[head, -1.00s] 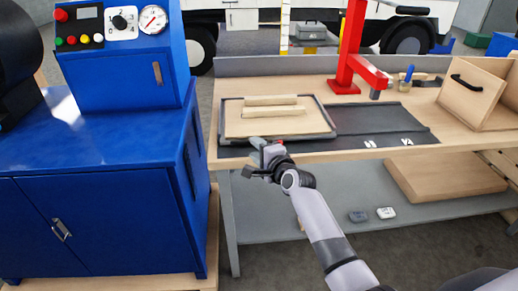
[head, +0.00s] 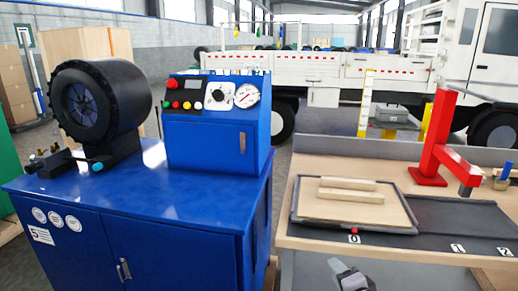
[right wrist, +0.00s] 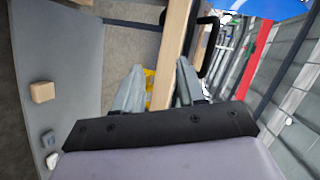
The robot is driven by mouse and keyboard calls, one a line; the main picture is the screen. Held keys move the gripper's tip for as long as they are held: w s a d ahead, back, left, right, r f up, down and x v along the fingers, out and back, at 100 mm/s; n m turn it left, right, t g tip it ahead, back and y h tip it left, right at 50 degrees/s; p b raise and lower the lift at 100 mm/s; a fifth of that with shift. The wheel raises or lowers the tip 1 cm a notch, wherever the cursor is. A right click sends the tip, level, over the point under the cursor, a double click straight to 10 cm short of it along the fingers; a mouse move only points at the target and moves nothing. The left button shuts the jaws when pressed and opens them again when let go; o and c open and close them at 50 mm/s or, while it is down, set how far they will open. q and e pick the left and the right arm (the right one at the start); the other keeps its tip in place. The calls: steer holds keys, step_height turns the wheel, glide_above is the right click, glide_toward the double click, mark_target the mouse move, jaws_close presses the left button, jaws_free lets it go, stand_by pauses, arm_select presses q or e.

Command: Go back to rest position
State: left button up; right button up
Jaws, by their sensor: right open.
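My right gripper (head: 350,274) shows at the bottom edge of the head view, in front of the workbench (head: 400,250) and partly cut off by the frame. In the right wrist view its two grey fingers (right wrist: 157,82) are spread apart with nothing held between them. A wooden edge and something yellow lie beyond the fingers. My left gripper is in neither current view.
A blue machine cabinet (head: 150,205) with a black round crimper head (head: 100,100) stands at left. The bench at right holds a tray (head: 310,222) with wooden strips (head: 350,190) and a red post (head: 432,140). A truck (head: 375,70) stands behind.

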steer(key=s+f+n+g, duration=0.1)
steer(key=s+f+n, duration=0.2)
steer(key=s, duration=0.6)
steer(key=s+a+f+n+g, duration=0.1)
steer(key=s+f+n, duration=0.3)
steer(key=s+n, duration=0.3)
steer(key=s+f+n+g, duration=0.1)
steer(key=s+f+n, duration=0.3)
steer(key=s, duration=0.9)
steer(key=shift+s+a+n+g, duration=0.2)
steer(key=shift+a+n+g, duration=0.2)
steer(key=shift+n, duration=0.4)
steer(key=shift+f, duration=0.1)
